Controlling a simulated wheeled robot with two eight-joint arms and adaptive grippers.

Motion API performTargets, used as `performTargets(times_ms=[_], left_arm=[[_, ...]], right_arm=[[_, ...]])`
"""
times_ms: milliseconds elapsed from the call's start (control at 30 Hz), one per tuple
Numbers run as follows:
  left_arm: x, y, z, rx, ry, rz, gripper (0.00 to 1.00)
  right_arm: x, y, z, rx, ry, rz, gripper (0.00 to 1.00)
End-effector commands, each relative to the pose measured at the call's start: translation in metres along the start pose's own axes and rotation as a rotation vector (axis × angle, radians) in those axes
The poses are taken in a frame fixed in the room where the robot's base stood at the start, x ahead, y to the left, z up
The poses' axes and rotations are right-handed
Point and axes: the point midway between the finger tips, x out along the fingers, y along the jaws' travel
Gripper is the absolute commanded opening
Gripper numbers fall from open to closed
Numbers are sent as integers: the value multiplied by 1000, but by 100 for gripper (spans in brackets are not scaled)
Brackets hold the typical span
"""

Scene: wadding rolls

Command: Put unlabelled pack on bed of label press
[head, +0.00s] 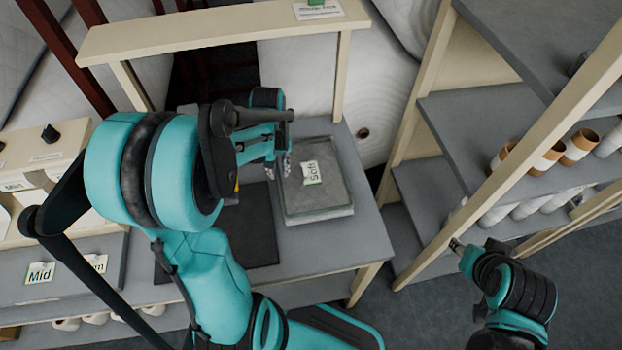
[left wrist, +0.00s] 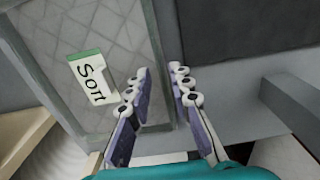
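A flat grey quilted piece with a white "Soft" card (head: 311,172) lies in a shallow clear-rimmed tray (head: 318,214) on the grey table; the card also shows in the left wrist view (left wrist: 90,77). My left gripper (head: 284,166) is over the table at the tray's left edge. In the left wrist view its fingers (left wrist: 160,78) are apart with nothing between them. My right gripper (head: 456,245) is beside the right shelf, too small to tell its state. I cannot make out an unlabelled pack or surely identify the label press; my left arm hides part of the table.
A dark mat (head: 250,232) lies left of the tray. A shelf unit at right holds several rolls, some brown-banded (head: 579,147). At left are a "Mid" card (head: 40,273) and a black knob (head: 50,134). A beige beam (head: 200,38) crosses above the table's back.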

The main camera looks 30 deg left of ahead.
Motion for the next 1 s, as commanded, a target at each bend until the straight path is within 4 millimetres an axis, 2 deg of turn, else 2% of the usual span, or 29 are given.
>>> performTargets(times_ms=[33,100,200,400,467,500,1000], left_arm=[[13,-1,0,-1,0,0,21],[24,-1,0,0,1,1,21],[31,-1,0,1,2,1,21],[30,-1,0,1,2,1,21],[30,-1,0,1,2,1,5],[30,-1,0,1,2,1,0],[24,-1,0,1,2,1,0]], right_arm=[[7,0,5,0,0,0,40],[11,0,8,0,0,0,40],[12,0,9,0,0,0,40],[11,0,8,0,0,0,40],[11,0,8,0,0,0,40],[11,0,8,0,0,0,40],[9,0,6,0,0,0,40]])
